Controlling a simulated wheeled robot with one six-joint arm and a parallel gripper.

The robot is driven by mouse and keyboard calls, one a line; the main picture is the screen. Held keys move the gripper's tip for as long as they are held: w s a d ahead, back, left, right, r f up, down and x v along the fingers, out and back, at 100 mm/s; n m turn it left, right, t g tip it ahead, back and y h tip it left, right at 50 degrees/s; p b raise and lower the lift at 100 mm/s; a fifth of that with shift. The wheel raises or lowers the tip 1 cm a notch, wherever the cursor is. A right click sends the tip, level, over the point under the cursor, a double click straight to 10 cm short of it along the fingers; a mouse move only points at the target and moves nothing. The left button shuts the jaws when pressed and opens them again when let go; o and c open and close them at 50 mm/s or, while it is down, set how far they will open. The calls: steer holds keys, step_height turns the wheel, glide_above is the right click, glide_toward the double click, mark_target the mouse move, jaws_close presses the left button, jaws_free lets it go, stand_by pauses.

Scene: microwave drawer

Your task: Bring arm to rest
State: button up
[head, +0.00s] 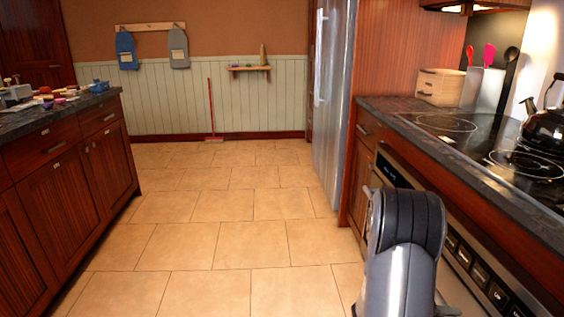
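Part of my own arm, a grey link with a black rounded top, shows at the bottom right of the head view. It stands in front of the oven (478,262) and beside the counter edge, and it hides part of the oven front. My gripper is not visible in this view, so its opening and anything in it are hidden.
An island (62,165) with dark wood drawers and clutter on top stands at left. At right are a stove top (470,135), a kettle (546,127) and a steel fridge (335,100). The tiled floor (222,215) between is clear; a red broom (211,110) leans at the back wall.

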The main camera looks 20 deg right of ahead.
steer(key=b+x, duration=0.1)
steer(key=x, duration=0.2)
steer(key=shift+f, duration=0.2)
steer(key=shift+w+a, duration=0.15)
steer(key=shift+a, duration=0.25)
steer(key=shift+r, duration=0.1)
